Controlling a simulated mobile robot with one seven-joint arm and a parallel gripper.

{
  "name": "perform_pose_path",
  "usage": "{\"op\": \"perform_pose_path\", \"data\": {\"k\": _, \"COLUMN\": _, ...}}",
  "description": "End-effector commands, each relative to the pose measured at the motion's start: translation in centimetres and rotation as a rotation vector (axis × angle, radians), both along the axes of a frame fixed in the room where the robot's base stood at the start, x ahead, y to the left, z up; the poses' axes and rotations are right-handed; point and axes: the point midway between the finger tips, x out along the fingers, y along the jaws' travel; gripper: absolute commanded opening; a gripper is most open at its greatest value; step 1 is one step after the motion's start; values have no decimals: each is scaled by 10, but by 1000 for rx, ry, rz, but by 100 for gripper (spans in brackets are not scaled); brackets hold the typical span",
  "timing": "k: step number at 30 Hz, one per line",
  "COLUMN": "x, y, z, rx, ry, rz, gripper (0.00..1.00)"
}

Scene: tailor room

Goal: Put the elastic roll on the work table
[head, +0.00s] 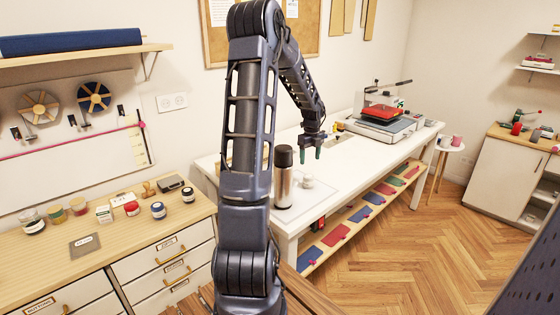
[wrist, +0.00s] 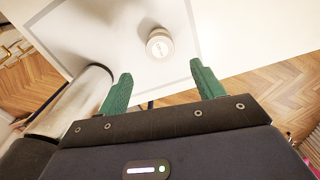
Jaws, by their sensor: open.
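A small white round roll, which looks like the elastic roll (head: 307,182), rests on the white work table (head: 334,186), inside a grey-outlined rectangle. In the wrist view the roll (wrist: 160,45) shows its pale round top with small unreadable print. My gripper (head: 311,155) is open and empty above the table, with green fingertips apart. In the wrist view my gripper (wrist: 160,72) has the roll beyond the fingertips, roughly between their lines, and touches nothing.
A steel bottle with a black cap (head: 284,185) stands close left of the roll. A heat press (head: 382,120) occupies the table's far end. Coloured pieces lie on the shelf below (head: 350,222). A wooden counter with jars (head: 95,235) is at left. Floor at right is clear.

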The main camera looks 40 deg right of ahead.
Motion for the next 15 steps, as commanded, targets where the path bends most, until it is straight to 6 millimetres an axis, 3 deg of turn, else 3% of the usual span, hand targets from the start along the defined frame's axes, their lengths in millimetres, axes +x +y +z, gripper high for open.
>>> {"op": "perform_pose_path", "data": {"k": 5, "x": 4, "y": 5, "z": 4, "rx": -2, "ry": -5, "rz": 25, "gripper": 67}}
{"op": "perform_pose_path", "data": {"k": 8, "x": 18, "y": 23, "z": 18, "rx": -8, "ry": -20, "rz": 120, "gripper": 67}}
{"op": "perform_pose_path", "data": {"k": 15, "x": 65, "y": 114, "z": 71, "rx": -43, "ry": -77, "rz": 583, "gripper": 67}}
